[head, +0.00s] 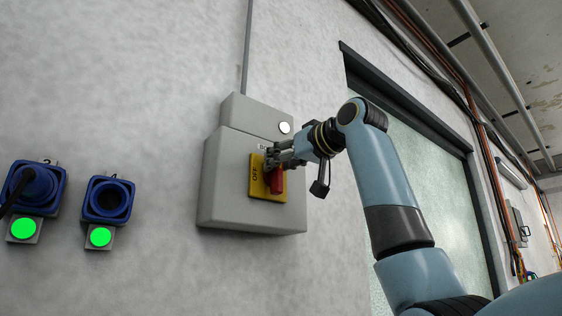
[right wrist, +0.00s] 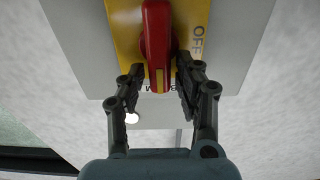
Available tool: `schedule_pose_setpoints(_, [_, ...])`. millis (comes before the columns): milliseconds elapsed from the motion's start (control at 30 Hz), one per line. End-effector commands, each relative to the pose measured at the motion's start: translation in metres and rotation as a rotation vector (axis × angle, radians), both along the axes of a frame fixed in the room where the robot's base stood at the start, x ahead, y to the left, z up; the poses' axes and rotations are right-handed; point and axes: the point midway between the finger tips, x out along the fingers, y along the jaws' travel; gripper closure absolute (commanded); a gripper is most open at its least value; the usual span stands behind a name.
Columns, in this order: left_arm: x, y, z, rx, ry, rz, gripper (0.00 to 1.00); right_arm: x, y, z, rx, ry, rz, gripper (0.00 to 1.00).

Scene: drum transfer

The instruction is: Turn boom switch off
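The boom switch is a red handle (head: 277,181) on a yellow plate (head: 257,188), mounted on a grey wall box (head: 225,180). "OFF" is printed on the left part of the plate in the head view. The handle points roughly up and down there. My right gripper (head: 272,157) is at the handle's upper end. In the right wrist view, the red handle (right wrist: 157,45) lies between the lines of the two open fingers (right wrist: 160,72), with small gaps at its sides. Contact cannot be told. My left gripper is not in view.
A white round light (head: 285,127) sits on the box's upper part. Two blue sockets (head: 108,199) with green lights (head: 100,237) are on the wall at left. A dark-framed window (head: 440,180) is behind my right arm. The wall between sockets and box is clear.

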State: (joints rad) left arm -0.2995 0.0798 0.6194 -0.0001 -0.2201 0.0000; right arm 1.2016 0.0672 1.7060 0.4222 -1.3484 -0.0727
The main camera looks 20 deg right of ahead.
Motion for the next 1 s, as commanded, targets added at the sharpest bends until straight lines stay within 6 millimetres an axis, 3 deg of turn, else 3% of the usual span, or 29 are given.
schedule_pose_setpoints(33, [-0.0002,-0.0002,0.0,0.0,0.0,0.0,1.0,-0.0001,-0.0001,0.0001,0.0,0.0,0.0,0.75])
schedule_pose_setpoints(233, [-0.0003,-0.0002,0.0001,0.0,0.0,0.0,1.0,-0.0002,-0.0002,0.0002,0.0,0.0,0.0,1.0])
schedule_pose_setpoints(667, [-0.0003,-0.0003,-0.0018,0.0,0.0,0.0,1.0,-0.0008,0.0014,-0.0001,-0.058,-0.021,-0.001,1.0])
schedule_pose_setpoints(1000, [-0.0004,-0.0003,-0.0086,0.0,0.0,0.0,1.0,-0.0032,0.0081,-0.002,-0.296,-0.109,0.0,1.0])
